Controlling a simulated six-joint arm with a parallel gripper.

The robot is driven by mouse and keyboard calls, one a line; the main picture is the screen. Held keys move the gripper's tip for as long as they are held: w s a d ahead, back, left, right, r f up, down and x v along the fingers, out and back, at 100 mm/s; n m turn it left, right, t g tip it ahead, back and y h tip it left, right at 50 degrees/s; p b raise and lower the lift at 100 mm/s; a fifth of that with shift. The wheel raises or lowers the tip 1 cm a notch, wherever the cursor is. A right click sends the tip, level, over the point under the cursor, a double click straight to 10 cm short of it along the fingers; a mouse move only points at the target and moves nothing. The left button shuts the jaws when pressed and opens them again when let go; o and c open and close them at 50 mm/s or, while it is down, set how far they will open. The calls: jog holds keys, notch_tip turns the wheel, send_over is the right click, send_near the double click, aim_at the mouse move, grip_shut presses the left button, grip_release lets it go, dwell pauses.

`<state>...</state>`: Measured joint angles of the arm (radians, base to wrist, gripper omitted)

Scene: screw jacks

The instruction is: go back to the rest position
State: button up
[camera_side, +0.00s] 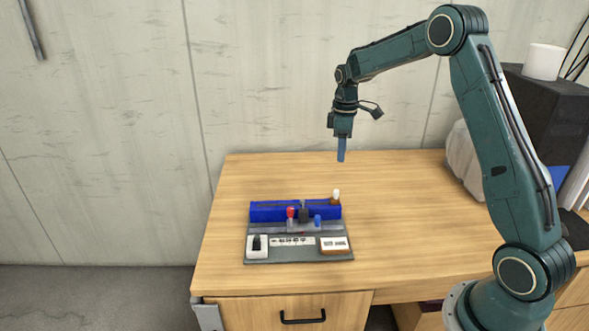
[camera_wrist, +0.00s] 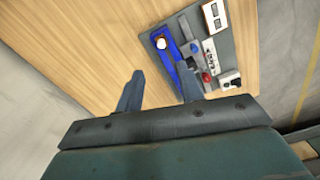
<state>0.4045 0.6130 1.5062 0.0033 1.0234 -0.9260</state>
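My gripper (camera_side: 341,150) hangs pointing down, high above the back of the wooden desk, behind and above the jack board. In the wrist view its two blue-grey fingers (camera_wrist: 159,90) stand apart with nothing between them. The grey board (camera_side: 300,256) lies on the desk, with a long blue block (camera_side: 268,211) along its back. It carries a red knob (camera_side: 290,212), a blue knob (camera_side: 317,220), a dark block (camera_side: 303,215) and a white-topped post (camera_side: 336,195). A white base with a black switch (camera_side: 257,246) sits front left, and a white display box (camera_side: 334,244) front right.
The wooden desk (camera_side: 410,210) is bare around the board, mostly to its right. A black box (camera_side: 545,110) with a white cylinder (camera_side: 543,61) on top stands at the right. A pale bag-like thing (camera_side: 463,160) is beside it. A concrete wall (camera_side: 270,80) is behind.

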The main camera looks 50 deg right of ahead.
jog(key=s+a+r+m+t, duration=0.3)
jog(key=s+a+r, duration=0.9)
jog(key=a+r, duration=0.15)
jog(key=s+a+m+t, duration=0.1)
jog(key=s+a, duration=0.2)
jog(key=s, duration=0.6)
jog(key=s+a+m+t, duration=0.1)
jog(key=s+a, duration=0.3)
jog(key=s, duration=0.4)
jog(key=shift+s+r+m+t, duration=0.25)
jog(key=shift+s+m+t, duration=0.1)
jog(key=shift+m, duration=0.15)
jog(key=shift+w, duration=0.15)
jog(key=shift+c, duration=0.2)
